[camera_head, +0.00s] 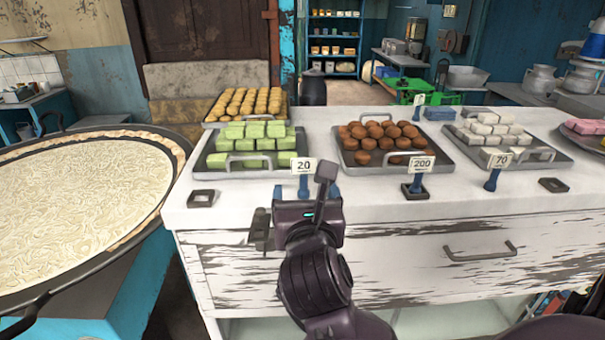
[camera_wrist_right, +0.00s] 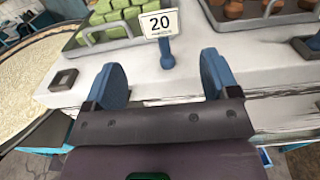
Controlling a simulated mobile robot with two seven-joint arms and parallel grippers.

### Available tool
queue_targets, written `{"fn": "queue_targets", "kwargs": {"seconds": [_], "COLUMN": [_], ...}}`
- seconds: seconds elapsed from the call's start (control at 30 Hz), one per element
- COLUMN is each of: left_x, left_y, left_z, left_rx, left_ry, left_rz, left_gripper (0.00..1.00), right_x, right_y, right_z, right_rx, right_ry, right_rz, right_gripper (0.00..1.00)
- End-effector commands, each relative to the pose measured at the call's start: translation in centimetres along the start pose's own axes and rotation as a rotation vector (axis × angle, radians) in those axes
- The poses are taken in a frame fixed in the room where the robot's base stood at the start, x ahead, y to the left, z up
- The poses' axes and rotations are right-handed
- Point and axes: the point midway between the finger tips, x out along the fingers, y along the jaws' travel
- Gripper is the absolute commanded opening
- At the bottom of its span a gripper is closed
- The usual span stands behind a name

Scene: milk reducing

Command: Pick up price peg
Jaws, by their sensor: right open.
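The price peg marked 20 (camera_head: 303,172) has a white card on a blue post and stands on the white counter in front of the green sweets. It also shows in the right wrist view (camera_wrist_right: 160,30), ahead of my right gripper and centred between its fingers. My right gripper (camera_head: 306,196) is open and empty, with blue fingers (camera_wrist_right: 161,80) apart from the peg. Two more price pegs stand on the counter, marked 200 (camera_head: 421,170) and 70 (camera_head: 497,165). The 200 peg stands in a dark square base. My left gripper is not in view.
Trays hold green sweets (camera_head: 257,135), brown balls (camera_head: 380,135), white blocks (camera_head: 492,132) and yellow pieces (camera_head: 246,103). Empty dark square bases lie on the counter at left (camera_head: 203,198) and right (camera_head: 553,185). A large pan (camera_head: 85,215) stands at left. A drawer handle (camera_head: 480,252) sticks out from the counter.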

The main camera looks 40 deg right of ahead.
Motion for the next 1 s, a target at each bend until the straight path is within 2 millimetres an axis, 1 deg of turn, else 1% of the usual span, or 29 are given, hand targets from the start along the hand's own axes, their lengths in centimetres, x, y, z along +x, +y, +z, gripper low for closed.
{"fn": "queue_targets", "kwargs": {"seconds": [0.07,0.13,0.33,0.43,0.67,0.9,1.0], "left_x": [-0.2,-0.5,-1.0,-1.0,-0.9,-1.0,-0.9], "left_y": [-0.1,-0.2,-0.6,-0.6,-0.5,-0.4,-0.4], "left_z": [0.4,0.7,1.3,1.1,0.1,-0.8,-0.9], "left_rx": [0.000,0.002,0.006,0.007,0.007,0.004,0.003], "left_ry": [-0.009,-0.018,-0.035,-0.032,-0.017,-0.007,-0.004], "left_rz": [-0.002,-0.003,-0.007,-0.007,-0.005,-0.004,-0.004], "left_gripper": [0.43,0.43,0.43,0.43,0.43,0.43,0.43], "right_x": [0.4,1.2,4.1,5.1,6.5,9.7,10.5], "right_y": [0.0,0.0,0.0,0.0,-0.1,-0.2,-0.2], "right_z": [0.0,0.1,0.1,0.1,0.2,0.2,0.2], "right_rx": [0.000,-0.002,-0.003,-0.002,-0.001,-0.003,-0.002], "right_ry": [0.000,-0.001,0.000,-0.001,-0.001,0.000,-0.001], "right_rz": [0.000,-0.001,-0.001,-0.001,-0.001,-0.001,0.000], "right_gripper": [0.81,0.81,0.81,0.81,0.81,0.81,0.81]}}
